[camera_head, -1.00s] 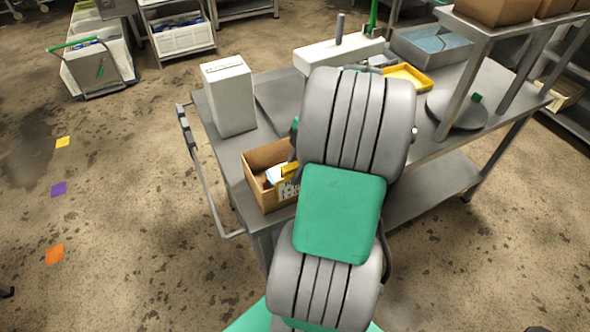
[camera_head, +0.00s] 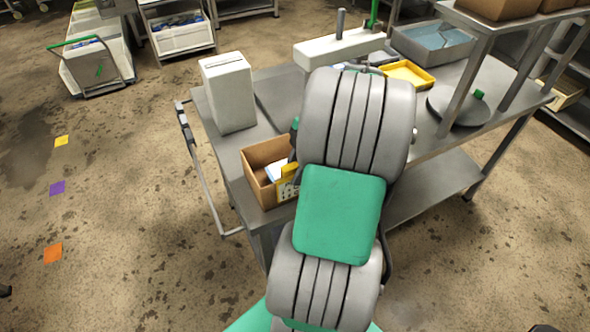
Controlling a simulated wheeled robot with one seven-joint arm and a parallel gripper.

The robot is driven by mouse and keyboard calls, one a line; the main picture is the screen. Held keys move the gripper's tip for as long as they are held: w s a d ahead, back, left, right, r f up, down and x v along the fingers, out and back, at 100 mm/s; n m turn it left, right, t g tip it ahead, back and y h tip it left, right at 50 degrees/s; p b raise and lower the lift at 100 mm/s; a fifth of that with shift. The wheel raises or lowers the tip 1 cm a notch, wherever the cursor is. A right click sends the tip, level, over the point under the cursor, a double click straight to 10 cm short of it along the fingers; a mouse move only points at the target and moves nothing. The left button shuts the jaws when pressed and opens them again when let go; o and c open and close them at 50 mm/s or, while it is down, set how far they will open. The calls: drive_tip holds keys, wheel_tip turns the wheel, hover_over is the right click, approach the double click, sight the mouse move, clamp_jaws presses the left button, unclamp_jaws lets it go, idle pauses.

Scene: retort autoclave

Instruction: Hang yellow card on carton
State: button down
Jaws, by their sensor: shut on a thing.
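The open brown carton (camera_head: 259,192) stands on the near left corner of the steel table, with something white and blue inside it. The yellow card (camera_head: 288,172), with a pale printed lower part, is upright at the carton's right front edge. I cannot tell whether it touches or hooks over the carton wall. My gripper (camera_head: 295,170) shows only as a dark sliver at the card's right side, shut on the card. My own arm hides the rest of the gripper and the carton's right side.
A white box (camera_head: 228,93) stands behind the carton. A yellow tray (camera_head: 407,73), a grey bin (camera_head: 432,44) and a round grey disc (camera_head: 459,107) lie farther along the table (camera_head: 268,88). A raised shelf stands at the right. A rail runs along the table's left end.

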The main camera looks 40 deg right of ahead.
drive_tip(key=shift+f+b, duration=0.65)
drive_tip(key=shift+f, duration=0.05)
drive_tip(key=c, duration=1)
unclamp_jaws()
drive_tip(key=p+v, duration=0.2)
drive_tip(key=v, duration=0.6)
